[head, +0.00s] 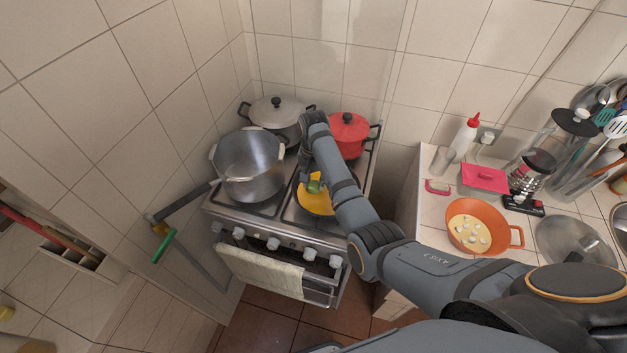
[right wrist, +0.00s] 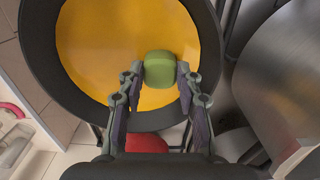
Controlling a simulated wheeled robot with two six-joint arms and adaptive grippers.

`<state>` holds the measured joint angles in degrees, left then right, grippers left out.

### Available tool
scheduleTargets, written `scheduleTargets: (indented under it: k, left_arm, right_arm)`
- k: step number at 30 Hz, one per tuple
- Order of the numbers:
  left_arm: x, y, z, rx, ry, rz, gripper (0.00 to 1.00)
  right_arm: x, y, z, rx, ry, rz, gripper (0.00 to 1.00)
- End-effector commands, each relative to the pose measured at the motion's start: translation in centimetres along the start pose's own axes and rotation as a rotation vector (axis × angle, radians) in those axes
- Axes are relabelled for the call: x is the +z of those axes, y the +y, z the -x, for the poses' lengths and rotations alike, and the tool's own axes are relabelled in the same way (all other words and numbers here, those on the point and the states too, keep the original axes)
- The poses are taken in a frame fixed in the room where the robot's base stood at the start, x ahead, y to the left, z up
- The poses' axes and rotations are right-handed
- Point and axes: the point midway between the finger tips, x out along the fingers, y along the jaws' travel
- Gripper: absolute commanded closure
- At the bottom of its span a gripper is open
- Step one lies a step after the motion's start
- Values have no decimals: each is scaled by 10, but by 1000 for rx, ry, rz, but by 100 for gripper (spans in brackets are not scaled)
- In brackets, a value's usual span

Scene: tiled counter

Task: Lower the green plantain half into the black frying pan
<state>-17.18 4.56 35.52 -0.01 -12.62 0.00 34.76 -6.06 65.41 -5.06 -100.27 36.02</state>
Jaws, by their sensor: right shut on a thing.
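The black frying pan (right wrist: 45,62) has a yellow-orange inside and fills the upper left of the right wrist view. In the head view its yellow inside (head: 313,206) shows on the stove's front right, partly hidden by my arm. My right gripper (right wrist: 158,74) is shut on the green plantain half (right wrist: 160,66), with a finger on each side. The plantain half is over the pan's inside, near the rim closest to the gripper. It also shows in the head view (head: 314,187). I cannot tell whether it touches the pan. My left gripper is not in view.
A large steel pot (head: 248,165) stands left of the pan. A grey lidded pot (head: 277,112) and a red lidded pot (head: 349,134) stand behind. An orange pan (head: 478,224) with pale pieces sits on the right counter. A towel (head: 262,272) hangs on the oven.

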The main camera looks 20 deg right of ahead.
Motion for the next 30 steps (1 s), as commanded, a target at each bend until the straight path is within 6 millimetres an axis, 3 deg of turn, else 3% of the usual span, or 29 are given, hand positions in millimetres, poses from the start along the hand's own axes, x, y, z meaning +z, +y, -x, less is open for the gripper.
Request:
scheduleTargets:
  k: [5,6,12,22,30]
  left_arm:
    - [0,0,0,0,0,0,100]
    - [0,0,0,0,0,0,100]
    - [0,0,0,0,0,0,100]
    - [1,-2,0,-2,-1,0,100]
    - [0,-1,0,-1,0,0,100]
  right_arm:
    - [0,0,0,0,0,0,94]
    - [0,0,0,0,0,0,62]
    - [0,0,0,0,0,0,39]
    - [0,0,6,-1,1,0,39]
    - [0,0,55,-2,2,0,39]
